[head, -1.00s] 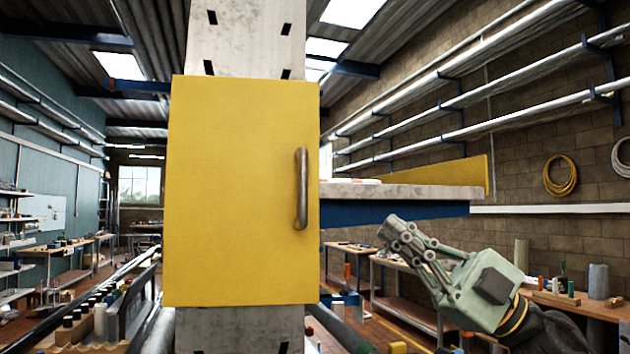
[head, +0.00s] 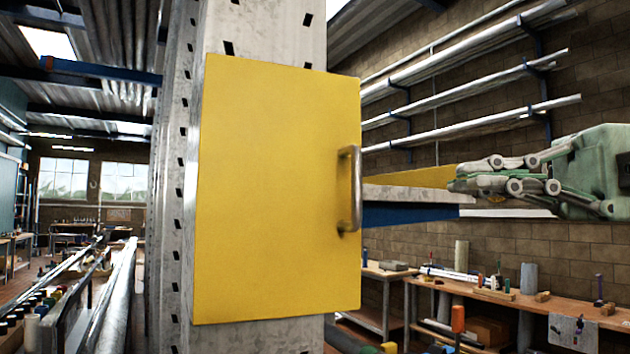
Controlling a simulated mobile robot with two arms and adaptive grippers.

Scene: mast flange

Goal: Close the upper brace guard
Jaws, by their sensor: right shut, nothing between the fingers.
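The upper brace guard (head: 270,190) is a flat yellow panel on the grey perforated mast (head: 262,32). It lies against the mast's front face, and I see no clear gap at its edges. A metal bar handle (head: 350,190) stands upright near its right edge. My right gripper (head: 455,182) is shut and empty, to the right of the handle and apart from it, pointing left. It is in front of the grey and blue brace arm behind the guard. My left gripper is not in view.
A brace with a grey top and blue side (head: 410,213) runs right from behind the mast, with a yellow strip (head: 410,177) behind it. A workbench (head: 510,298) with tools stands at the lower right. Long pipes (head: 110,295) lie at the lower left.

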